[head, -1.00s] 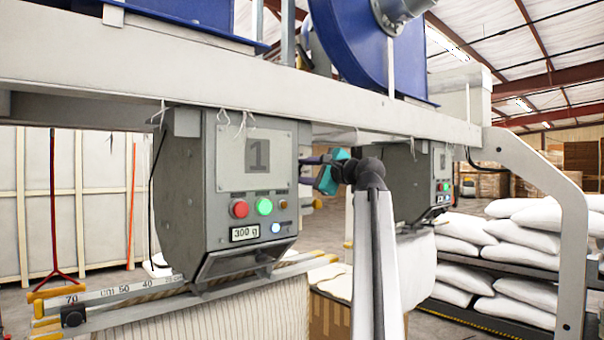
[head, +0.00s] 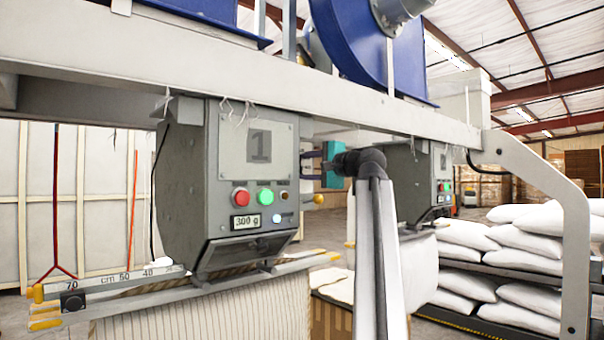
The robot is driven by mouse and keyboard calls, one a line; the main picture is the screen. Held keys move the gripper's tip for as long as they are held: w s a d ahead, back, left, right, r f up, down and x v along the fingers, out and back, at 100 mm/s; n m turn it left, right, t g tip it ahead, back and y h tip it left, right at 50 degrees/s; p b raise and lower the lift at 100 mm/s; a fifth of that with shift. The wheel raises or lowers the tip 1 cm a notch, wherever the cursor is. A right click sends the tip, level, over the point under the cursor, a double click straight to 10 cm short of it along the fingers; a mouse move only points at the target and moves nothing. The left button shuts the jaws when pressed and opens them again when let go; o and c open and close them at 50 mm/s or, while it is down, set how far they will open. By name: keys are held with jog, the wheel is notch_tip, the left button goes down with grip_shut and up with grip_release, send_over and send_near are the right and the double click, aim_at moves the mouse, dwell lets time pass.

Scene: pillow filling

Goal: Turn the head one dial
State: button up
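Head one (head: 186,190) is a grey metal box marked "1", hung under the white beam, with a "300 g" display (head: 245,222) on its front. My gripper (head: 308,165) is at the right side of head one, reaching left from its teal body. Its two dark fingers are spread one above the other, with a gap between them. The fingertips are at the box's side edge; I cannot tell whether they touch it. No dial shows clearly; the side face behind the panel edge is hidden.
A red button (head: 241,198) and a green button (head: 265,197) are on head one's panel. A striped pillow cover (head: 200,310) hangs below, by a ruler bar (head: 125,278). A second head (head: 411,180) is behind my arm. White sacks (head: 530,232) are stacked at right.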

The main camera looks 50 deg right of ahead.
jog(key=shift+d+r+n, duration=0.15)
jog(key=shift+n, duration=0.15)
jog(key=o, duration=1.1)
jog(key=shift+w+d, duration=0.1)
jog(key=shift+w, duration=0.05)
jog(key=shift+c, duration=0.2)
jog(key=shift+s+f+b, duration=0.2)
jog(key=shift+s+b, duration=0.15)
jog(key=shift+s, duration=0.35)
jog(key=s+a+b, duration=0.1)
jog(key=s+b, duration=0.2)
jog(key=s, duration=0.9)
jog(key=shift+s, duration=0.25)
jog(key=shift+a, duration=0.1)
